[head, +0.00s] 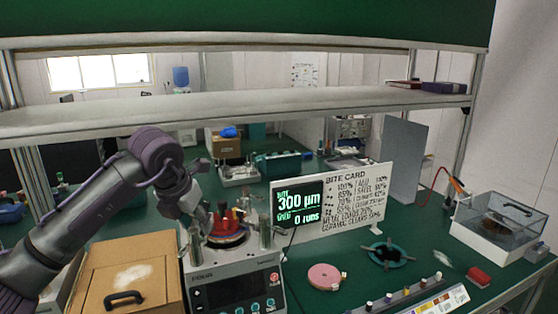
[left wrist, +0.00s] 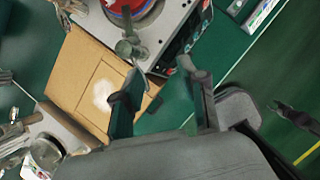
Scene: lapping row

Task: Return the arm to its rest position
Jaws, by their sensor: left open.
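My left arm (head: 75,230) reaches in from the left in the head view. Its gripper (head: 205,222) is close to the left side of the lapping machine (head: 236,291), above its rear-left part. In the left wrist view my left gripper (left wrist: 158,80) has its two fingers apart, with nothing held between them. The cardboard box (left wrist: 78,75) lies below, and the machine's round plate (left wrist: 128,8) is at the top edge. A dark claw-like shape (left wrist: 293,115) at the right edge may be my right gripper; its jaws are too small to judge.
The cardboard box (head: 125,265) stands left of the machine. A display (head: 298,202) and bite card (head: 355,200) stand behind it. A pink disc (head: 324,277), a teal ring (head: 388,255) and a clear-lidded case (head: 500,226) are to the right. A grey shelf (head: 240,105) spans above.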

